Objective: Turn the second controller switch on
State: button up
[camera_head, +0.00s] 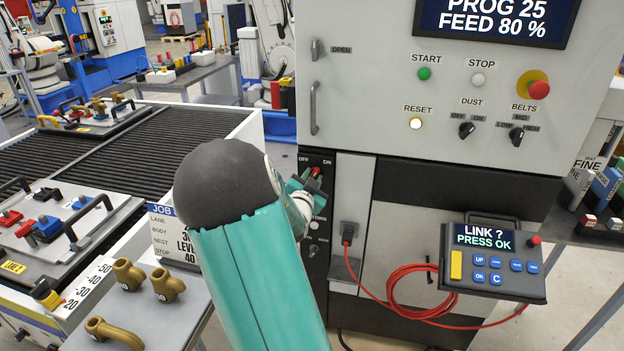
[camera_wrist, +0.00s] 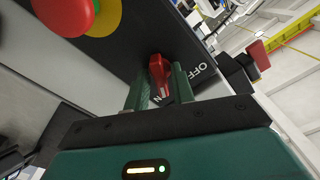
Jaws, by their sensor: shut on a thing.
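A red rotary switch handle (camera_head: 316,172) sits on the narrow black panel (camera_head: 318,262) of the machine, under OFF and ON labels. In the wrist view the red handle (camera_wrist: 158,70) stands between my two teal fingertips, with OFF printed beside it. My gripper (camera_head: 306,186) is shut on this handle; in the wrist view the fingers (camera_wrist: 158,88) flank it on both sides. The handle's pointing end is partly covered, so its exact setting is hard to read. My arm hides the panel's left side in the head view.
A red button on a yellow ring (camera_wrist: 68,12) is close to my gripper in the wrist view. The pendant (camera_head: 490,262) reads "LINK ? PRESS OK", its red cable (camera_head: 395,300) looping below. The conveyor (camera_head: 130,150) and brass fittings (camera_head: 168,285) lie left of my arm.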

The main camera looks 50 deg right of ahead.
jog(key=o, duration=0.7)
jog(key=v, duration=1.3)
jog(key=shift+s+a, duration=0.15)
jog(key=shift+a, duration=0.2)
